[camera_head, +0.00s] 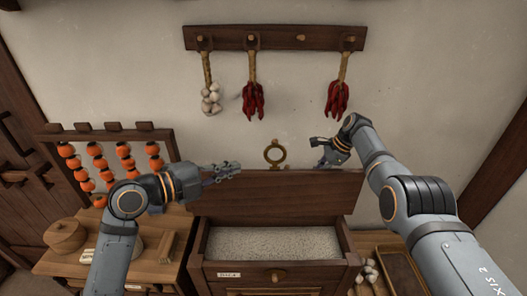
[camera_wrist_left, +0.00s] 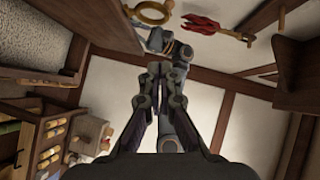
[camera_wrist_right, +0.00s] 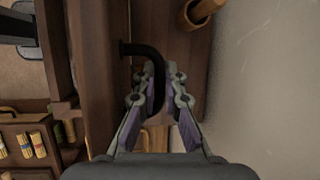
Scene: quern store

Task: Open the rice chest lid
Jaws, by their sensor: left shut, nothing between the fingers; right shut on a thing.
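The rice chest (camera_head: 275,278) stands at the centre with pale rice (camera_head: 275,242) showing inside. Its brown wooden lid (camera_head: 290,195) stands raised, roughly upright, at the back of the opening. My right gripper (camera_head: 325,150) is at the lid's upper right edge. In the right wrist view its fingers (camera_wrist_right: 160,75) are shut on a black curved handle (camera_wrist_right: 146,50) beside brown wood. My left gripper (camera_head: 232,169) is shut and empty near the lid's upper left corner. The left wrist view shows its fingertips (camera_wrist_left: 160,72) together.
A brass ring (camera_head: 274,152) shows just above the lid. Garlic (camera_head: 210,99) and red chillies (camera_head: 253,100) hang from a wall rack. A side table (camera_head: 70,262) with a round wooden box (camera_head: 65,235) stands left. A tray (camera_head: 400,270) lies right of the chest.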

